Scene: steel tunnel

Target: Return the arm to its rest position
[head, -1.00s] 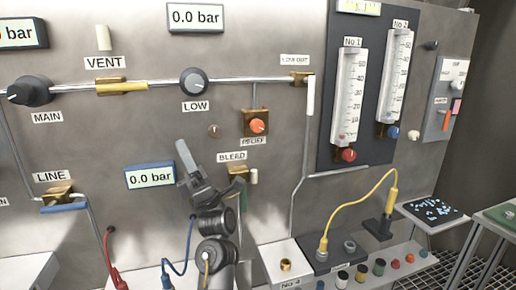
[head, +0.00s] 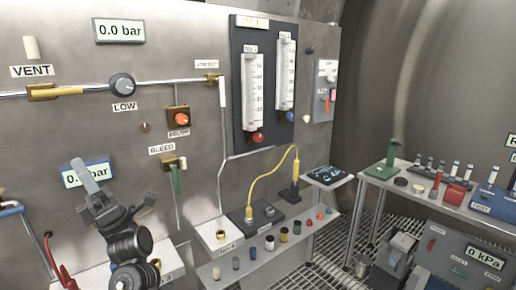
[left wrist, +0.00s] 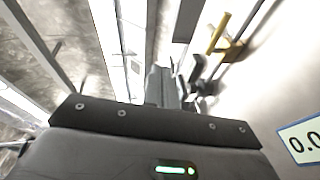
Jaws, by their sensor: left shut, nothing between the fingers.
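My left gripper (head: 89,175) is at the lower left of the head view, raised in front of the panel with its fingers pointing up. Its fingers are shut and hold nothing. It overlaps the lower 0.0 bar display (head: 72,176) in the picture, left of the BLEED valve (head: 172,163). In the left wrist view the closed fingers (left wrist: 165,87) point away from the camera, with a yellow handle (left wrist: 219,34) beyond to the right. My right gripper does not show.
A shelf (head: 262,252) with several small caps runs below the panel. A yellow hose (head: 268,182) arches above it. At the right stand a side bench (head: 405,187) and a grey box with a 0 kPa display (head: 485,258). Grating floor (head: 340,248) lies between.

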